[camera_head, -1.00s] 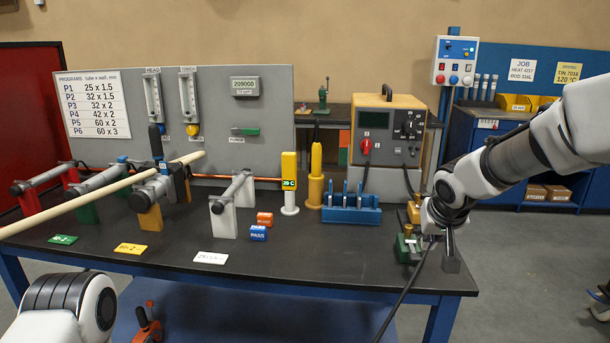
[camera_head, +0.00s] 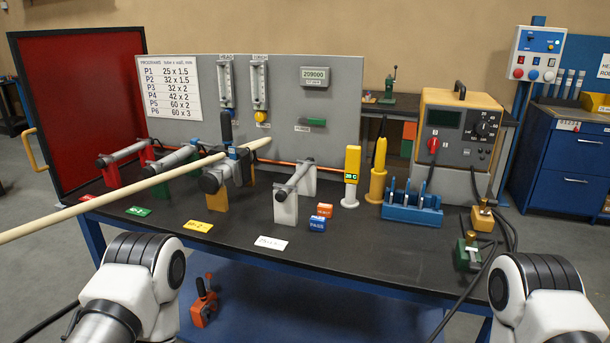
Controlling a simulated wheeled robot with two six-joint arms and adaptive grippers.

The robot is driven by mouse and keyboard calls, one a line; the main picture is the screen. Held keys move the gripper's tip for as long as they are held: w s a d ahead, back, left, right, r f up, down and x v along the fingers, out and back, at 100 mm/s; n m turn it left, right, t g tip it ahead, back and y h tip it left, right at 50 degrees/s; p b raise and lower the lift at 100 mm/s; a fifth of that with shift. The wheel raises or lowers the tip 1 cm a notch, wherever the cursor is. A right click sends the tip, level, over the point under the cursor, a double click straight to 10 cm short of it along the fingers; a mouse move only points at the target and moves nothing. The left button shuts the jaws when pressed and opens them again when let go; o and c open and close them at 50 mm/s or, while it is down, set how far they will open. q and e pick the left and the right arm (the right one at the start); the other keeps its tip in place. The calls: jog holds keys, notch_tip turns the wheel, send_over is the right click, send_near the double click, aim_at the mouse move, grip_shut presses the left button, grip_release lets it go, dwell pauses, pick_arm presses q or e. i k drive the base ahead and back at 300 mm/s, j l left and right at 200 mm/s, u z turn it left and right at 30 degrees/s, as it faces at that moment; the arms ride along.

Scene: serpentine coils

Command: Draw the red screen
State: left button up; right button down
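The red screen (camera_head: 82,105) is a large dark-framed panel standing at the left end of the bench, beside the grey back panel. A yellow handle (camera_head: 35,150) sticks out from its left edge. Both of my arms show only as white and dark links at the bottom left and bottom right.
A long pale rod (camera_head: 110,197) juts past the bench's front left, below the screen. Tube stands and a grey panel (camera_head: 340,90) fill the bench beside the screen. Floor left of the bench (camera_head: 35,255) looks open. A black cable hangs at the right front.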

aim_at(80, 86)
jog(key=u, duration=1.55)
